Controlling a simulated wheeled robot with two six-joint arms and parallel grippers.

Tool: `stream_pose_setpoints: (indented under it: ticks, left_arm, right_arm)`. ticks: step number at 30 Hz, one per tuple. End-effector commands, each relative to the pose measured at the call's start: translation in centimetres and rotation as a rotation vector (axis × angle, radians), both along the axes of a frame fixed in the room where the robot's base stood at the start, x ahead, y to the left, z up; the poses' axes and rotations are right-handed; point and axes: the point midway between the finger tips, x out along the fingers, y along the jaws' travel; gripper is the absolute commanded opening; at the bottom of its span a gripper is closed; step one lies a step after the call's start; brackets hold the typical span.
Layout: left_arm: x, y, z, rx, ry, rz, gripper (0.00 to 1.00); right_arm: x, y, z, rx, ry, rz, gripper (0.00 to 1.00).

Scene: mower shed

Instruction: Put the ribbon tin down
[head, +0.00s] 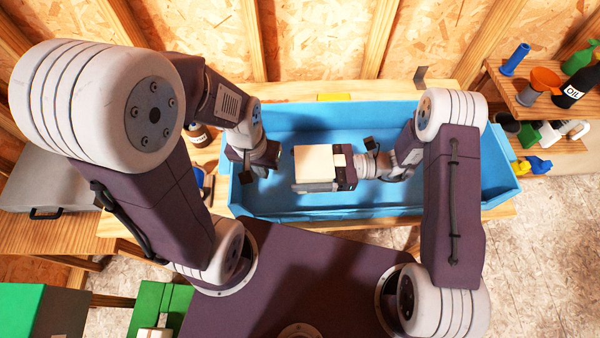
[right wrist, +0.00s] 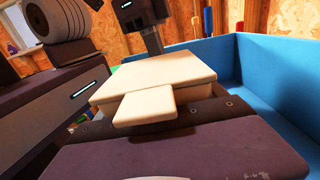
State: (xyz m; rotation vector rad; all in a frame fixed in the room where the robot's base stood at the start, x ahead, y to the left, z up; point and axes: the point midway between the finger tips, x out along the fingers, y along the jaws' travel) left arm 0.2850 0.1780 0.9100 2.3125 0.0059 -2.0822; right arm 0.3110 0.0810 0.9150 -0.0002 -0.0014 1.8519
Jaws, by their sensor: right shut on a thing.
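The ribbon tin looks like a cream, flat-topped box with a small tab (head: 318,160). It also fills the middle of the right wrist view (right wrist: 155,75). My right gripper (head: 338,172) is shut on the tin and holds it level over the big blue bin (head: 490,190). The tin's underside is hidden, so I cannot tell whether it touches the bin floor. My left gripper (head: 262,165) is left of the tin, over the bin's left end and apart from the tin; its jaws are too unclear to read.
The bin's blue wall (right wrist: 285,75) rises close beside the tin in the right wrist view. The bin stands on a wooden bench. Shelves at the right hold an oil bottle (head: 571,92), an orange funnel (head: 546,78) and a blue cylinder (head: 515,60). A grey case (head: 50,185) lies at the left.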

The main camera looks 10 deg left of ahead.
Motion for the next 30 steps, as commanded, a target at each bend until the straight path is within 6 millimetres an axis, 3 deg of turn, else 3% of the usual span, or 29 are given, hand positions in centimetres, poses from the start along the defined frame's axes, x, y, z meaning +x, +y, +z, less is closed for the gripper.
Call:
stream_pose_setpoints:
  ticks: [8, 15, 26, 27, 29, 30]
  left_arm:
    - [0.0, 0.0, -0.1, 0.0, 0.0, 0.0, 0.0]
    - [0.0, 0.0, -0.5, 0.0, 0.0, 0.0, 0.0]
    - [0.0, 0.0, -0.8, 0.0, 0.0, 0.0, 0.0]
    - [0.0, 0.0, -0.8, 0.0, 0.0, 0.0, 0.0]
    - [0.0, 0.0, -0.7, 0.0, 0.0, 0.0, 0.0]
    - [0.0, 0.0, -0.7, 0.0, 0.0, 0.0, 0.0]
  right_arm:
    - [0.8, 1.3, -1.1, 0.001, 0.001, -0.001, 0.07]
    - [0.7, 1.2, -4.7, 0.001, 0.001, -0.001, 0.07]
    - [0.7, 1.2, -5.2, 0.001, -0.001, -0.001, 0.07]
    - [0.7, 1.2, -5.2, 0.0, -0.001, -0.001, 0.85]
    - [0.7, 1.2, -5.2, 0.0, -0.001, -0.001, 1.0]
    - [0.7, 1.2, -5.2, 0.0, -0.001, -0.001, 1.0]
